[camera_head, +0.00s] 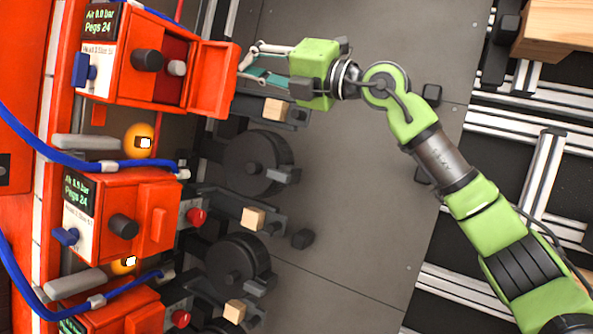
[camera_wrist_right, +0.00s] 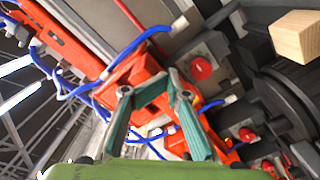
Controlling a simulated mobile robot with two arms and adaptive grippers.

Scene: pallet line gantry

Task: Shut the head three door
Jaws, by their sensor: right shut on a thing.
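The top orange head unit (camera_head: 140,55) has its door (camera_head: 213,80) swung open, standing out to the right of the dark red opening. The door's label is too small to read with certainty. My right gripper (camera_head: 245,64) reaches in from the right and is shut on the door's outer edge. In the right wrist view, the fingers of my right gripper (camera_wrist_right: 150,88) lie on either side of orange metal of the door (camera_wrist_right: 148,90). The fingers hide part of the door there. My left gripper is not in view.
Another orange head unit (camera_head: 122,215) with a closed front is below, and a third (camera_head: 115,312) is partly cut off. Blue hoses (camera_head: 60,150) hang by them. Dark round wheels (camera_head: 252,163) and wooden blocks (camera_head: 253,218) are to the right. The grey plate (camera_head: 350,200) is mostly clear.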

